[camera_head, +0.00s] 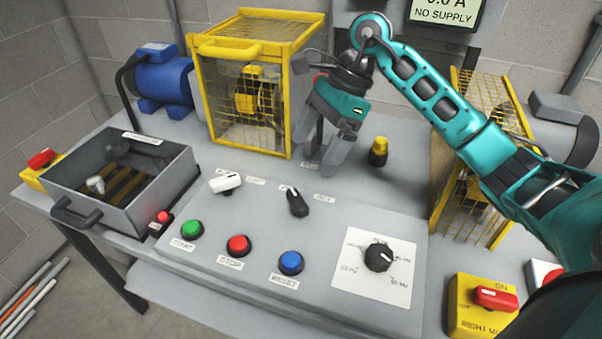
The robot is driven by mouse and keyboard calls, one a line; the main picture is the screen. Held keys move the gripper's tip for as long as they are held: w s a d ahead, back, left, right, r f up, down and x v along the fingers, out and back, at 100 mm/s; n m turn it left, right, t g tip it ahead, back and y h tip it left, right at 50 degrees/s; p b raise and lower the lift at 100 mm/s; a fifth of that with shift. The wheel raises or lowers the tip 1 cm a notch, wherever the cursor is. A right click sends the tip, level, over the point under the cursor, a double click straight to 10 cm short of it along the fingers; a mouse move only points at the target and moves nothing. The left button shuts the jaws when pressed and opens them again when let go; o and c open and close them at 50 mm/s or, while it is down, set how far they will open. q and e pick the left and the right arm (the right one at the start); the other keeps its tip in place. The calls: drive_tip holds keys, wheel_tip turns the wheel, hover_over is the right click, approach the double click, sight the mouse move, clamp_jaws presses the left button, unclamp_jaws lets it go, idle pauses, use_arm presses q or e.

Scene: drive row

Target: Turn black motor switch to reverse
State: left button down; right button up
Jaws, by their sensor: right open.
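The black motor switch (297,203) stands on the sloped grey control panel, right of the white switch (225,183). Its handle is turned so that its white-marked end points up and to the left. Small labels lie on either side of it, too blurred to read surely. My right gripper (319,152) is open and empty, its fingers pointing down. It is behind and above the black switch, apart from it, in front of the yellow cage. My left gripper is out of view.
Green (192,229), red (238,244) and blue (291,262) buttons line the panel front. A black dial (379,257) sits on a white plate at right. A yellow mesh cage (202,95) stands behind, an open metal box (185,187) at left, a yellow post (379,152) near my gripper.

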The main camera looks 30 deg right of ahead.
sight(298, 198)
drive_tip(key=shift+h, duration=0.4)
drive_tip(key=x, duration=0.3)
drive_tip(key=d+x, duration=0.1)
drive_tip(key=x, duration=0.7)
drive_tip(key=shift+w+d+f, duration=0.2)
drive_tip(key=shift+d+f, duration=0.05)
drive_tip(key=shift+f, duration=0.25)
drive_tip(key=shift+c, duration=0.4)
drive_tip(key=c, duration=1)
drive_tip(key=shift+o, duration=0.2)
